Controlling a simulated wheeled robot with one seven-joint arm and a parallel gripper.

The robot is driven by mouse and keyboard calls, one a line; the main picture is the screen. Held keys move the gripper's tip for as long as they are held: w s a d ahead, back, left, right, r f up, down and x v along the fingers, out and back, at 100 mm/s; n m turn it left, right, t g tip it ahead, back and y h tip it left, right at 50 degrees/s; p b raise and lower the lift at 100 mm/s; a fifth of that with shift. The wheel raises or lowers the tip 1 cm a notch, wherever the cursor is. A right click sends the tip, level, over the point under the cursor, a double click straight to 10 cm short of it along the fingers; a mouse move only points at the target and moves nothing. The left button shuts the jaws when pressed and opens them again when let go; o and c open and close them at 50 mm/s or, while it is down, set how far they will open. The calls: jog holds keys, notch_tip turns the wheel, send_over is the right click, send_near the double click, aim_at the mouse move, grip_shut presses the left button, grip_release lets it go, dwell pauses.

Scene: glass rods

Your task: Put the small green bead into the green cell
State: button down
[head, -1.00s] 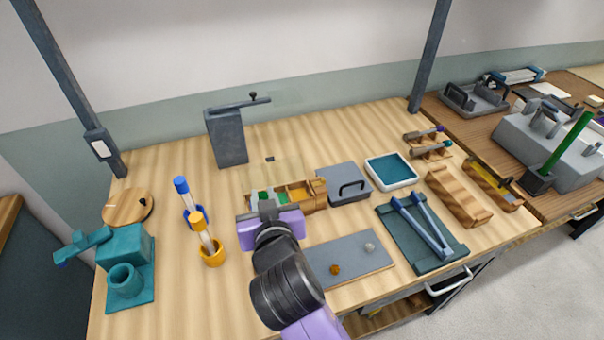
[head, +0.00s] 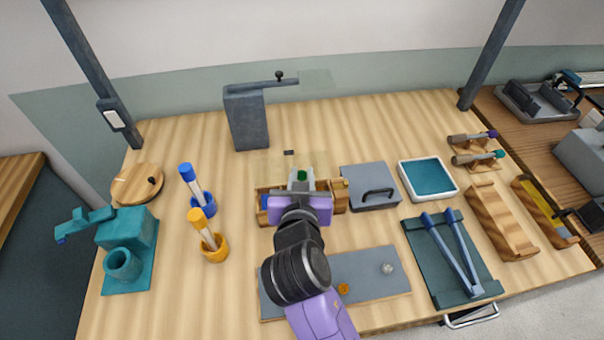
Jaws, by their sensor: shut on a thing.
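My gripper (head: 301,182) is over the wooden divided box (head: 340,206), with its purple wrist toward me. A small green thing, which looks like the green bead (head: 302,174), shows between its fingertips, and the gripper is shut on it. The bead appears at the back side of the box; its exact height above it I cannot tell. A blue cell (head: 264,203) shows at the box's left end. The green cell is hidden behind my gripper and wrist.
A grey mat (head: 372,265) in front holds an orange bead (head: 343,288) and a pale bead (head: 387,268). A grey lid with a handle (head: 369,187) lies right of the box. A dark grey post (head: 247,118) stands behind. Yellow (head: 208,240) and blue (head: 198,195) holders stand left.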

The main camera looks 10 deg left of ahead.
jog(key=shift+f+b, duration=0.95)
jog(key=shift+f, duration=0.8)
jog(key=c, duration=1.2)
grip_release()
jog(key=shift+c, duration=0.2)
jog(key=b+v, duration=0.1)
jog(key=v, duration=0.7)
